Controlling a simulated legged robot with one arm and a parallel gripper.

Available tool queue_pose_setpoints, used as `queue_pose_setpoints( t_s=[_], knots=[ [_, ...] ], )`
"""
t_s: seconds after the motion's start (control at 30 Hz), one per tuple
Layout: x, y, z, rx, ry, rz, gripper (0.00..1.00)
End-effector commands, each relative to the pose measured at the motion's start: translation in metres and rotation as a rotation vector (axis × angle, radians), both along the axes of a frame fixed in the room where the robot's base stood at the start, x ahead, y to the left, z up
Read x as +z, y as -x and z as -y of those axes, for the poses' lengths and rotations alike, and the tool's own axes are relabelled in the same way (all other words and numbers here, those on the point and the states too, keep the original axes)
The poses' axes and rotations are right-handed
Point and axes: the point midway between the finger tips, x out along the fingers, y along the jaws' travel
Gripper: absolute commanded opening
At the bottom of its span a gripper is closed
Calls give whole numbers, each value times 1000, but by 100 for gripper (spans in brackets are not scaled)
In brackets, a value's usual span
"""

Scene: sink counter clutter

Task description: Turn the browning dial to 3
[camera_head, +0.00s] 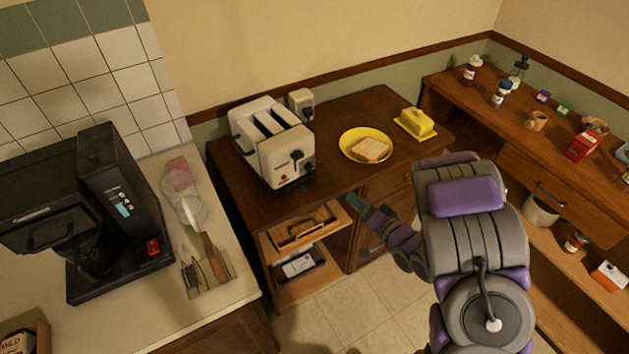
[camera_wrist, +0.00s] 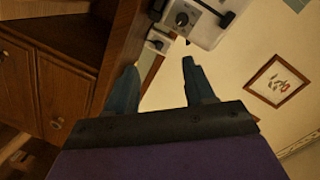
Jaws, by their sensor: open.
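The cream toaster (camera_head: 262,150) stands on the wooden cabinet, its front facing right and toward the camera. A small dark dial (camera_head: 297,156) sits on that front, beside a black lever and above a red mark. In the wrist view the toaster front (camera_wrist: 205,34) is at the top, with the round dial (camera_wrist: 182,19) on it; its setting is too small to read. My gripper (camera_head: 357,228) is open and empty, in front of the cabinet, apart from the toaster and lower right of it. Its two fingers (camera_wrist: 160,67) point toward the toaster in the wrist view.
A yellow plate (camera_head: 347,139) with bread and a yellow butter dish (camera_head: 416,124) stand right of the toaster. A wall outlet (camera_head: 302,104) is behind it. A coffee maker (camera_head: 120,220) stands on the left counter. The cabinet top before the toaster looks clear.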

Motion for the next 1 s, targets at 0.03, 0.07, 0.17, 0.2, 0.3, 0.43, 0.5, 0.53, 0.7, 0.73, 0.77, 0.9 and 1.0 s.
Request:
queue_pose_setpoints(
  t_s=[0.03, 0.07, 0.17, 0.2, 0.3, 0.43, 0.5, 0.53, 0.7, 0.73, 0.77, 0.9, 1.0],
  knots=[
    [-4, 5, -5, 12, -60, -1, 54],
    [-3, 7, -8, 18, -93, 0, 54],
    [0, 12, -14, 34, -172, 8, 54],
    [1, 13, -15, 37, -189, 10, 54],
    [2, 13, -18, 42, -211, 14, 54],
    [2, 5, -26, 46, -209, 15, 54],
    [1, -2, -33, 47, -208, 15, 54],
    [1, -5, -36, 48, -208, 16, 54],
    [1, -30, -58, 45, -210, 14, 54],
    [2, -35, -62, 45, -211, 16, 54],
    [2, -40, -66, 46, -211, 18, 54],
    [1, -60, -84, 45, -210, 17, 54],
    [2, -75, -97, 45, -209, 16, 54]
  ],
)
